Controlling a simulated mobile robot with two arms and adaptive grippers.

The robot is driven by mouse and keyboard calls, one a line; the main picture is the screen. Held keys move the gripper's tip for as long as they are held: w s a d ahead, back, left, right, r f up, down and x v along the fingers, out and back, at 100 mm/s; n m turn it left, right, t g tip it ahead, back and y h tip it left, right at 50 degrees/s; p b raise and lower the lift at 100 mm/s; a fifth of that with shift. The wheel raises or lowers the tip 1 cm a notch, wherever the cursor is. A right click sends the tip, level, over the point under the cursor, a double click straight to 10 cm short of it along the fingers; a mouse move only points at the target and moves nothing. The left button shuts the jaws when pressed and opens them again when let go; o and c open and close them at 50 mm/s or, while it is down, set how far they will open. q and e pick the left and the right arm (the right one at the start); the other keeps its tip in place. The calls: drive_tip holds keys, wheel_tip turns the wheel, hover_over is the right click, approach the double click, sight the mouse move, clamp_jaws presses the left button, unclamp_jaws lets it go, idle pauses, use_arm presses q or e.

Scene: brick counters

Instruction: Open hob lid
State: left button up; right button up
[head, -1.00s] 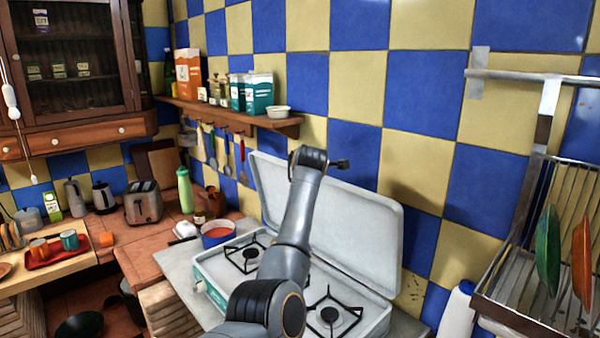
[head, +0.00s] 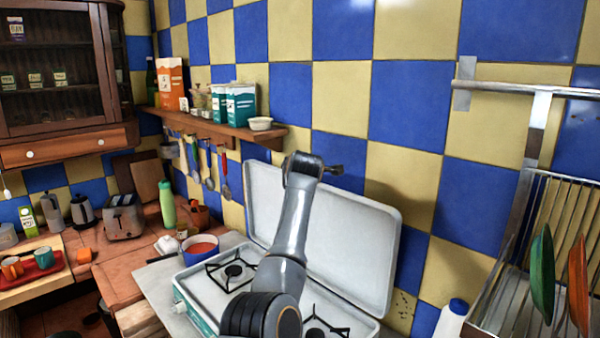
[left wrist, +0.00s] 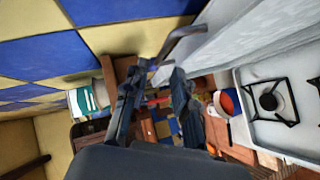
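The white hob (head: 215,300) stands on the counter with its lid (head: 345,240) raised, leaning back toward the tiled wall. A grey arm of mine rises in front of the lid; its dark end (head: 334,170) is near the lid's top edge, and contact is unclear. In the left wrist view, the fingers of my left gripper (left wrist: 152,88) are apart, with no object visible between them. The pale lid (left wrist: 235,35) and a burner on the hob (left wrist: 270,100) show to their right. My right gripper is not identifiable.
A blue pot with red contents (head: 201,249) stands by the hob's left end. A wooden shelf (head: 215,128) with boxes and hanging utensils is on the wall. A dish rack (head: 525,290) with plates and a white bottle (head: 451,320) are on the right.

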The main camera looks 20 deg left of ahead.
use_arm(q)
drive_tip(key=shift+f, duration=0.15)
use_arm(e)
drive_tip(key=shift+d, duration=0.15)
use_arm(q)
drive_tip(key=v, duration=1.2)
use_arm(e)
drive_tip(key=shift+w, duration=0.2)
